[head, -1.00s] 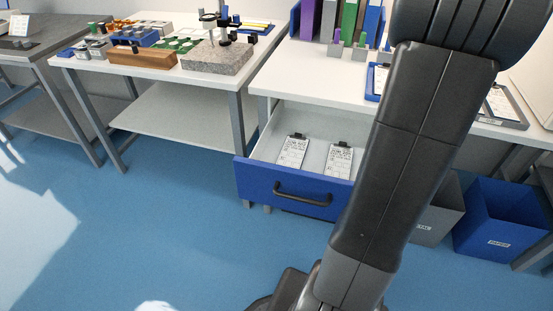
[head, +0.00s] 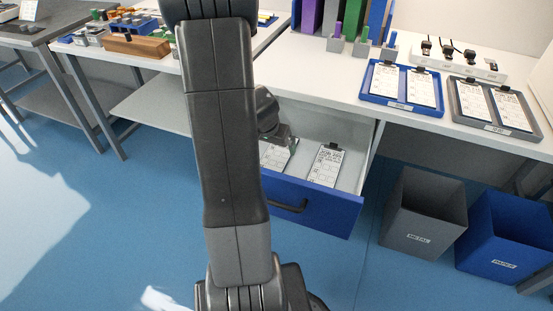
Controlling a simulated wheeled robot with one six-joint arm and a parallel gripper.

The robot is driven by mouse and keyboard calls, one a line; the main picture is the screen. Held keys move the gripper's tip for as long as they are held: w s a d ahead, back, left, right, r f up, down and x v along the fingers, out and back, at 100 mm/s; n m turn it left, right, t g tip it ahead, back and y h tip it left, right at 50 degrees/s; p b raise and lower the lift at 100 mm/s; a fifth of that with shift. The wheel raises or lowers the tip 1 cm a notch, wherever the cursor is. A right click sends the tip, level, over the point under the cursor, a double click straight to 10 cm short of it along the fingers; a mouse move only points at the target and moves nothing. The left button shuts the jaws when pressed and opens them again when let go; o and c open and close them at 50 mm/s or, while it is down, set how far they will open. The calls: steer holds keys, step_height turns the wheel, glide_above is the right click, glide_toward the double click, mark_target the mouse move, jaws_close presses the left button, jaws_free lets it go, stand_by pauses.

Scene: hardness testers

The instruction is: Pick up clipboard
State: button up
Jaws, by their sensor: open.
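Two small clipboards with printed white sheets and dark clips lie in the open blue-fronted drawer. The right clipboard (head: 326,166) is in full view. The left clipboard (head: 275,156) is partly hidden by my arm and gripper. My gripper (head: 284,138) is at the drawer, over the clip end of the left clipboard; its fingers are small and partly hidden, and nothing is seen held in it. More clipboards lie in pairs in a blue tray (head: 400,105) and a grey tray (head: 495,129) on the worktop.
The drawer front (head: 325,210) stands out from under the white worktop (head: 330,75). A grey bin (head: 420,215) and a blue bin (head: 508,235) stand to its right. Small holders and upright folders sit at the worktop's back. The blue floor ahead is clear.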

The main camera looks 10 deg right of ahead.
mark_target(276, 156)
steer(key=f, duration=0.1)
steer(key=f+b, duration=0.2)
steer(key=f, duration=0.1)
steer(key=shift+w+d+f, duration=0.1)
steer(key=shift+d, duration=0.25)
steer(key=shift+w+d+f, duration=0.1)
steer(key=shift+w+f, duration=0.15)
steer(key=shift+f, duration=0.15)
steer(key=shift+r, duration=0.1)
steer(key=c, duration=1.2)
